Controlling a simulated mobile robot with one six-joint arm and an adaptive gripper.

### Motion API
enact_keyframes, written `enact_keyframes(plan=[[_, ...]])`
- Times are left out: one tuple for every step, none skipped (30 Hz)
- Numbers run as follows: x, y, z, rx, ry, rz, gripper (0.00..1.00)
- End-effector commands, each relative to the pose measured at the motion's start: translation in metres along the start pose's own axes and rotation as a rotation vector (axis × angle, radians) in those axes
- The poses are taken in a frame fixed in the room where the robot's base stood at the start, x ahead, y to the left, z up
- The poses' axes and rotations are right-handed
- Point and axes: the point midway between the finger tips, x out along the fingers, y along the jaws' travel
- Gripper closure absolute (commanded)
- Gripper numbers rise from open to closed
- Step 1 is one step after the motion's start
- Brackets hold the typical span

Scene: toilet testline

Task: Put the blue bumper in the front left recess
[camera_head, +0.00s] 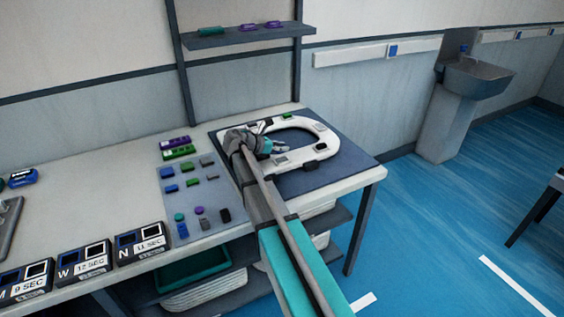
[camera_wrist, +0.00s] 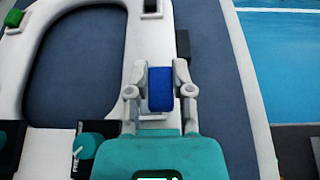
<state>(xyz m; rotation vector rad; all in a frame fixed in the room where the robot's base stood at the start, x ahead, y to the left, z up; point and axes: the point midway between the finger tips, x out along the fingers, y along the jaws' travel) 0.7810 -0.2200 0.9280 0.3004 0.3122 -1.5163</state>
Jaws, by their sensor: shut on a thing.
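The blue bumper (camera_wrist: 160,88) is a small upright-looking block held between the two fingers of my gripper (camera_wrist: 160,80) in the wrist view. My gripper (camera_head: 280,149) is over the left part of the white toilet seat (camera_head: 327,135) in the camera_head view; the bumper is too small to make out there. In the wrist view, the bumper overlaps the rim of the seat (camera_wrist: 140,40). I cannot tell how high it is above the seat. The front left recess cannot be picked out; my gripper and arm hide part of the seat.
The seat lies on a dark blue mat (camera_head: 355,160) at the table's right end. A green block (camera_wrist: 14,18) and a dark block (camera_wrist: 183,44) show near its rim. A parts board (camera_head: 190,190) with several coloured pieces lies left of my arm. A shelf (camera_head: 245,36) stands behind.

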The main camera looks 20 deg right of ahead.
Motion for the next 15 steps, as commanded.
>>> enact_keyframes(plan=[[0.0051,0.0042,-0.0065,0.000,0.000,0.000,0.92],[0.0065,0.0054,-0.0077,0.000,0.000,0.000,0.92],[0.0081,0.0068,-0.0088,0.000,0.000,0.000,0.92],[0.0090,0.0076,-0.0095,0.000,0.000,0.000,0.92],[0.0097,0.0082,-0.0099,0.000,0.000,0.000,0.92],[0.0104,0.0089,-0.0102,0.000,0.000,0.000,0.92],[0.0107,0.0092,-0.0103,0.000,0.000,0.000,0.92],[0.0108,0.0093,-0.0103,0.000,0.000,0.001,0.92],[0.0109,0.0093,-0.0101,0.000,0.000,0.000,0.92],[0.0109,0.0093,-0.0099,0.000,0.000,0.000,0.92],[0.0109,0.0092,-0.0097,0.000,0.000,0.000,0.92],[0.0108,0.0091,-0.0095,0.000,0.000,0.000,0.92],[0.0108,0.0091,-0.0094,0.000,0.000,0.000,0.92],[0.0108,0.0090,-0.0094,0.000,0.000,0.000,0.92],[0.0108,0.0090,-0.0094,0.000,0.000,0.000,0.92]])
